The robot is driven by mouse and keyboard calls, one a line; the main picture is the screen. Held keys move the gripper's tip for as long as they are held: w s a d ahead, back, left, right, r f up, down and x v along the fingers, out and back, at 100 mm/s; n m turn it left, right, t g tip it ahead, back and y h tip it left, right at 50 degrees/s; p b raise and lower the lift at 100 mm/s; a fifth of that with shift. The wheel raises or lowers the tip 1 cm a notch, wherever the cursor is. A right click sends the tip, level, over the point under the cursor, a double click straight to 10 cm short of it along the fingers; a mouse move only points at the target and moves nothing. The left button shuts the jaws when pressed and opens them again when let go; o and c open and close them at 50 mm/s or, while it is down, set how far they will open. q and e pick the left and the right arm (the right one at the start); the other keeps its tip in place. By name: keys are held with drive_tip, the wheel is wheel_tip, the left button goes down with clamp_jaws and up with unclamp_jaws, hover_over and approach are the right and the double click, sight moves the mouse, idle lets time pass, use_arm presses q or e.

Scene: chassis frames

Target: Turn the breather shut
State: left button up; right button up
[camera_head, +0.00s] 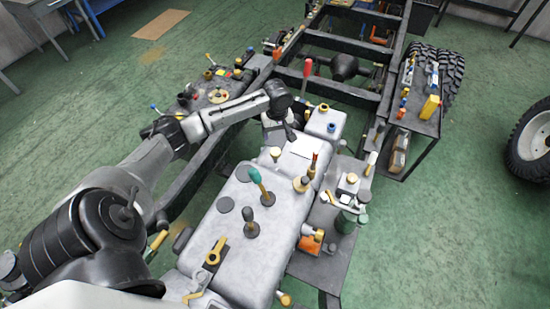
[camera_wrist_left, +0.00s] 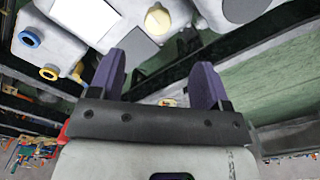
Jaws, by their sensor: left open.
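I cannot tell for certain which fitting is the breather. A yellow-capped fitting (camera_head: 276,153) stands on the grey housing (camera_head: 225,240) just below my left gripper (camera_head: 290,132) in the head view. A yellow cap (camera_wrist_left: 157,20) also shows near the top of the left wrist view, beyond the fingertips. My left gripper (camera_wrist_left: 157,72) has its two purple fingers spread, with nothing held between them. A small yellowish part (camera_wrist_left: 168,102) shows in the gap, farther off. My right gripper is not in view.
A blue-ringed port (camera_head: 331,127) and a yellow-ringed port (camera_head: 323,107) are on the small grey box to the right. Teal-topped (camera_head: 256,176) and dark levers (camera_head: 249,219) rise from the housing.

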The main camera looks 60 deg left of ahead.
sight(275, 151)
use_arm(q)
drive_tip(key=shift+n, duration=0.6)
drive_tip(key=f, duration=0.4)
drive_tip(key=a+f+b, duration=0.1)
drive_tip(key=f, duration=0.3)
drive_tip(key=f+b, duration=0.1)
drive_tip(key=f, duration=0.4)
drive_tip(key=shift+w+a, duration=0.2)
drive_tip(key=shift+a, duration=0.1)
drive_tip(key=shift+c, duration=0.4)
